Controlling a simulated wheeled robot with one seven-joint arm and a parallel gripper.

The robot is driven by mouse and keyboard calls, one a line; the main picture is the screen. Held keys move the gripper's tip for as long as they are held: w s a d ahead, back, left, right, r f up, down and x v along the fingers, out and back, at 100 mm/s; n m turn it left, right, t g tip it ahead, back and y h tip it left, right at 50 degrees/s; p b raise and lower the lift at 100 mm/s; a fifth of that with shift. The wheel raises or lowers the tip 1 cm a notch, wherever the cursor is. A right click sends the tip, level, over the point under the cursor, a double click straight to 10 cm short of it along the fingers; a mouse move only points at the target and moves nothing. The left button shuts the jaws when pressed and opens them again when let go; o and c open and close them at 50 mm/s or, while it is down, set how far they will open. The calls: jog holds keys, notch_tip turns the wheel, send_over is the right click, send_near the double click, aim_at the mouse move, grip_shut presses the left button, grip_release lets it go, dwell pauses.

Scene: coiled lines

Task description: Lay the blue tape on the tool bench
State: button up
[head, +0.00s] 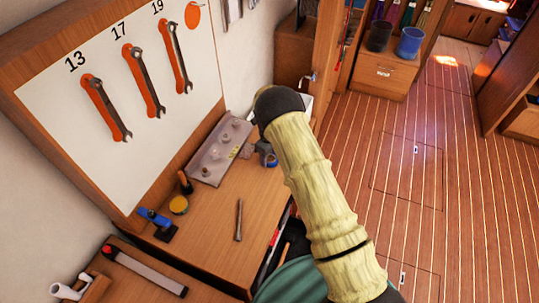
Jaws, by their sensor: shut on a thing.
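The blue tape (271,160) is a small dark roll with a blue edge, at the right end of the tool bench near its back. My gripper (264,153) is shut on it; the fingers are small and partly hidden behind my arm. The tool bench (212,225) is a wooden top below the wrench board. I cannot tell whether the tape touches the bench top or hangs just above it.
A grey tray (213,168) with small parts lies at the back of the bench. Bare wood surrounds the bar. Wrenches hang on the board (60,115).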

jog(key=o, duration=0.9)
jog(key=shift+o, duration=0.2)
notch_tip(320, 180, up, 12)
jog(key=b, duration=0.3)
jog(key=shift+a+r, duration=0.15)
jog(key=shift+d, duration=0.2)
